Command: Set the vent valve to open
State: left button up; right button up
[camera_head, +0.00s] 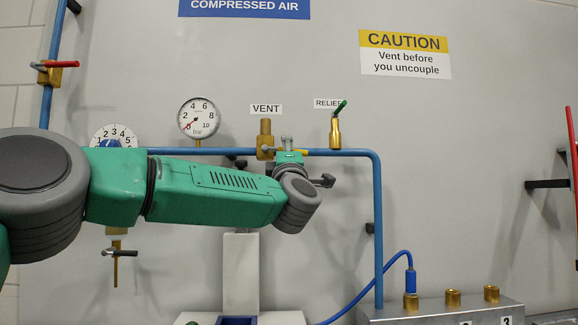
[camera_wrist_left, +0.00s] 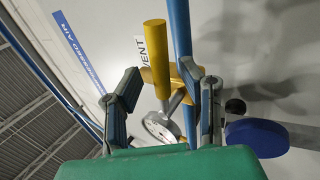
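The brass vent valve (camera_head: 265,140) sits on the blue pipe below the VENT label (camera_head: 266,109). Its yellow handle (camera_head: 301,152) appears to lie sideways, partly hidden by my gripper. My left gripper (camera_head: 288,148) reaches the panel just right of the valve body, mostly hidden behind my wrist. My right gripper is out of view.
A pressure gauge (camera_head: 199,118) is left of the valve, with its needle near zero. The relief valve (camera_head: 335,132) with a green lever stands close on the right. A blue regulator knob (camera_head: 110,143) is farther left. A blue hose (camera_head: 384,263) runs to a manifold (camera_head: 440,310).

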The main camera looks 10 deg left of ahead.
pick_arm(q)
jog(key=v, duration=1.1)
jog(key=shift+d+f, duration=0.1)
jog(key=shift+f, duration=0.05)
jog(key=shift+c, duration=0.3)
